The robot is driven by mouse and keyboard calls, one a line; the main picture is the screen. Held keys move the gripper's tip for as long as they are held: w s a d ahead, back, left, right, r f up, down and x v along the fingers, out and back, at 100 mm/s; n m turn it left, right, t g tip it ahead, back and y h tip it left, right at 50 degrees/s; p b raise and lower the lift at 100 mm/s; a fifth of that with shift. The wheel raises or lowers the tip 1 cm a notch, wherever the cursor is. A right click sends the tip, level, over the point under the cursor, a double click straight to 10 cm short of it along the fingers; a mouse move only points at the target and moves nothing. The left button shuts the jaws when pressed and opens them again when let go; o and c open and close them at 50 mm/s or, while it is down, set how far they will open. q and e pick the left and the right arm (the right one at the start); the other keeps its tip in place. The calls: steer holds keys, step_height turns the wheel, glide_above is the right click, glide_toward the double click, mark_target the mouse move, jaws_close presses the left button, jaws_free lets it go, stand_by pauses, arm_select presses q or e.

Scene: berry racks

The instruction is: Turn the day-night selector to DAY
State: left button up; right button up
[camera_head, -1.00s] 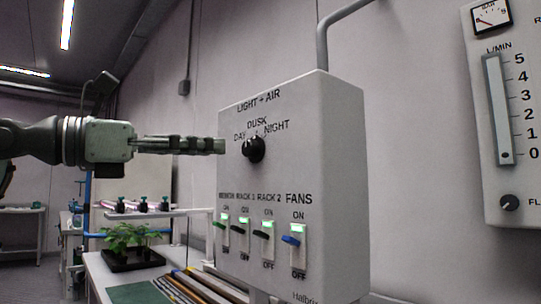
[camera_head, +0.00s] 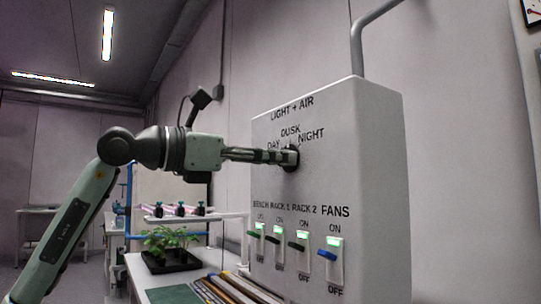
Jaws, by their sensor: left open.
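The day-night selector is a round black knob (camera_head: 291,160) on the front of the grey LIGHT + AIR control box (camera_head: 380,190). The labels DAY, DUSK and NIGHT run in an arc above it. My left gripper (camera_head: 284,157) comes in from the left, with its fingertips at the knob and overlapping it in the camera_head view. The fingers are open, seen nearly edge-on, and hide part of the knob. I cannot tell which label the knob points to, nor whether the fingers touch it. My right gripper is out of view.
Below the knob is a row of switches with green lights; the FANS switch (camera_head: 327,254) has a blue lever. A tray of plants (camera_head: 172,261) stands on the bench at lower left. A grey conduit (camera_head: 357,42) rises from the box top.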

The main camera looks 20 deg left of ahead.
arm_select(q)
steer(key=shift+c, duration=0.2)
jaws_close()
steer(key=shift+n, duration=0.3)
steer(key=shift+f+n, duration=0.1)
steer(key=shift+n, duration=4.6)
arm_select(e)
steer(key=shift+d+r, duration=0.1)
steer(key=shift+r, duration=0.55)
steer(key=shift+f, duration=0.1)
